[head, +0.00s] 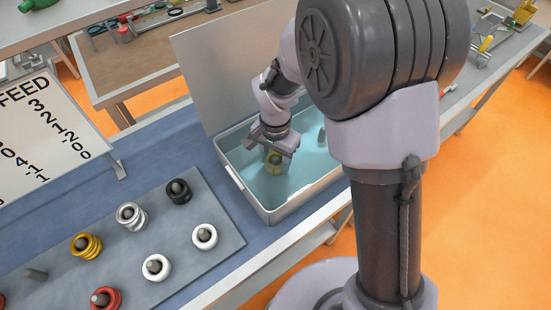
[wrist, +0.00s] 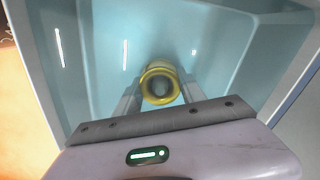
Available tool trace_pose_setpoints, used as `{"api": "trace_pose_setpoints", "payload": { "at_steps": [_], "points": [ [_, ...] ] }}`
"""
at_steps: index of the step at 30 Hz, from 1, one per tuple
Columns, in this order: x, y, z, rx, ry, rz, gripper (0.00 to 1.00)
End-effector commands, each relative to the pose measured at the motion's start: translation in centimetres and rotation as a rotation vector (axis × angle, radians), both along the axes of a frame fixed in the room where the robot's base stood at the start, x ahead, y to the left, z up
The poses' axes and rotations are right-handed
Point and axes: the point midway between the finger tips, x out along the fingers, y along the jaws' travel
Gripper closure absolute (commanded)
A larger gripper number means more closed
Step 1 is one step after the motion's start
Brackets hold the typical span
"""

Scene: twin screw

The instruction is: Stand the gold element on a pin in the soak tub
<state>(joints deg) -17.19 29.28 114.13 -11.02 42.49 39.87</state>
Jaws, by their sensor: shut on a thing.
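The gold element (head: 274,163) is inside the soak tub (head: 240,190), low in the blue liquid. My gripper (head: 275,154) reaches down into the tub and is shut on it. In the wrist view the gold element (wrist: 159,84) sits between the two fingers of my gripper (wrist: 160,93), its round opening facing the camera. Something grey shows in the opening; I cannot tell whether it is a pin. A grey pin (head: 321,135) stands in the tub to the right of my gripper. Any pin under the element is hidden.
A grey board (head: 205,265) left of the tub bears another gold element (head: 86,246) and black, silver, white and red elements on pins. The tub's raised lid (head: 215,75) stands behind. A sign (head: 45,130) stands at left.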

Motion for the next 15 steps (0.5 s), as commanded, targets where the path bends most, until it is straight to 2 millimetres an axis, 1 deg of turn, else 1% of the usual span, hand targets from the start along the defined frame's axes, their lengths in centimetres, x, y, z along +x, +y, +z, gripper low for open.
{"api": "trace_pose_setpoints", "payload": {
  "at_steps": [1, 4, 5, 13, 15],
  "points": [
    [0.01, 0.00, 0.05, 0.000, 0.000, 0.000, 0.51],
    [0.02, 0.01, 0.05, 0.000, 0.000, 0.000, 0.31],
    [0.01, 0.00, 0.05, 0.000, 0.000, 0.000, 0.28],
    [0.00, 0.00, 0.07, 0.000, 0.000, 0.000, 0.28],
    [0.03, 0.01, 0.64, 0.000, -0.001, 0.000, 0.28]
  ]
}}
